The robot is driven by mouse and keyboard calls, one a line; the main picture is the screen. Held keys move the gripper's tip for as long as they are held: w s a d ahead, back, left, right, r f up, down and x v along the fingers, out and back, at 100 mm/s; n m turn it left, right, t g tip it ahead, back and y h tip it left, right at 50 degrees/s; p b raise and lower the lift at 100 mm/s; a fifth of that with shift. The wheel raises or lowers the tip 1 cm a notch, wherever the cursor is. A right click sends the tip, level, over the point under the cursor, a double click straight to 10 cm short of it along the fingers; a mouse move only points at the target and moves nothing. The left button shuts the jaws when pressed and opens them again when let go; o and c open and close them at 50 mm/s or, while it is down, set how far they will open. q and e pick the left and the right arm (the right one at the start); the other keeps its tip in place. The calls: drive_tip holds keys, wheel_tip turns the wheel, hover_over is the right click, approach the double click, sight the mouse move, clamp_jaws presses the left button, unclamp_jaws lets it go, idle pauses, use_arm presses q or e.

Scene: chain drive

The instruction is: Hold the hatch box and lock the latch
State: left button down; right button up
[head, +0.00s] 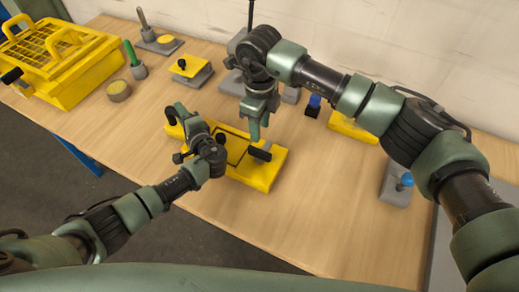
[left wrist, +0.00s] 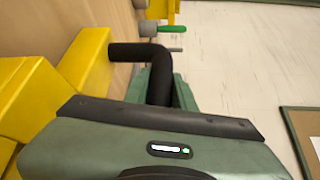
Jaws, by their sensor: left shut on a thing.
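The yellow hatch box (head: 262,174) lies near the middle of the table, with a black-outlined hatch (head: 236,146) on its face. A black latch handle (head: 260,153) sits at its right part. My left gripper (head: 180,111) is at the box's left end, shut on a black bent handle (left wrist: 135,50) that comes out of the yellow box (left wrist: 88,58) in the left wrist view. The left arm hides part of the box.
A yellow crate with a grid lid (head: 70,70) stands at the back left. A green-handled tool (head: 132,56), a round tan piece (head: 119,90) and a yellow-topped grey block (head: 190,70) stand behind the box. A blue-knobbed grey block (head: 397,188) is at the right. The table front is clear.

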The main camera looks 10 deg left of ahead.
sight(260, 150)
wheel_tip(260, 150, down, 11)
drive_tip(key=shift+f, duration=0.1)
idle(0.3)
drive_tip(key=shift+c, duration=0.4)
clamp_jaws()
idle(1.0)
